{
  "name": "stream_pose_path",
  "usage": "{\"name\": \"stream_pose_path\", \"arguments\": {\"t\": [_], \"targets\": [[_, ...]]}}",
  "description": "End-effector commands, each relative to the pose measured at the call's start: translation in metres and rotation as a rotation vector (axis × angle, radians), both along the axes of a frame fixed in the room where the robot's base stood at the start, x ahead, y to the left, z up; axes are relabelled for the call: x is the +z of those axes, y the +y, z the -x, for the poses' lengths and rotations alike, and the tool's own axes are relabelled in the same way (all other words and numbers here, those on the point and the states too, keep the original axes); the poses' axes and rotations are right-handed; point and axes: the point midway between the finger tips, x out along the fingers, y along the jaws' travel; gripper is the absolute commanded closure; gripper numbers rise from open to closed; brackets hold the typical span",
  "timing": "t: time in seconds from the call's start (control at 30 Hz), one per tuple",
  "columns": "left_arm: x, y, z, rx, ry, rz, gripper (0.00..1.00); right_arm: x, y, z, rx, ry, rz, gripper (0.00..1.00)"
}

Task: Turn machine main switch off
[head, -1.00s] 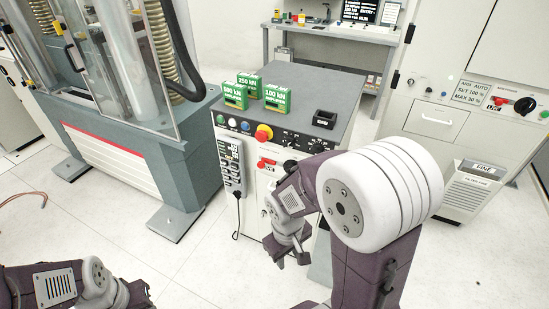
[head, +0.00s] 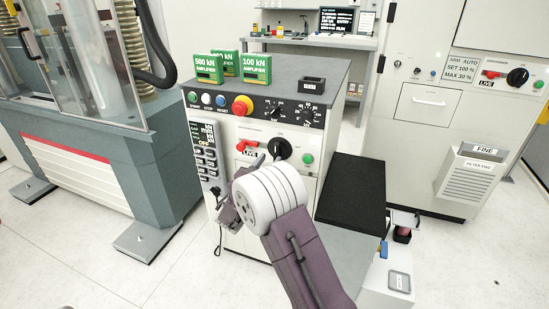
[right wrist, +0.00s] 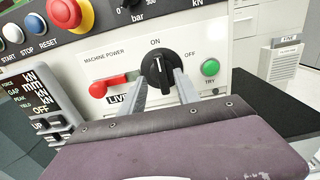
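The black rotary main switch (head: 280,148) sits on the white front panel of the grey control cabinet. In the right wrist view the switch (right wrist: 158,70) is under the label MACHINE POWER, its white mark pointing up at ON; OFF is marked to its right. My right gripper (right wrist: 162,77) is at the switch, one finger on each side of the knob's lower part. The fingers look spread, with gaps beside the narrow grip; contact cannot be told. In the head view my right wrist hides most of the gripper. My left gripper is not in view.
A red lever (right wrist: 112,84) labelled LIVE is left of the switch, a green TRY button (right wrist: 210,68) right. A red emergency stop (head: 242,105) is above. Green amplifier boxes (head: 256,69) stand on top. Another cabinet at right has a similar black switch (head: 517,76).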

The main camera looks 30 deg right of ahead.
Motion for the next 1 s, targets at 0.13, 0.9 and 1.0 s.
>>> {"name": "stream_pose_path", "arguments": {"t": [0.13, 0.9, 1.0], "targets": [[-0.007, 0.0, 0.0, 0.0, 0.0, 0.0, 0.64, -0.002, -0.025, -0.019, -0.004, -0.002, -0.001, 0.62], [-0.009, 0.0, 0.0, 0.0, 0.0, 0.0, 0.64, -0.001, -0.041, -0.034, 0.0, 0.0, -0.003, 1.0], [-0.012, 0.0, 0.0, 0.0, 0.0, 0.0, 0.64, -0.002, -0.041, -0.034, -0.001, -0.007, -0.009, 1.0]]}}
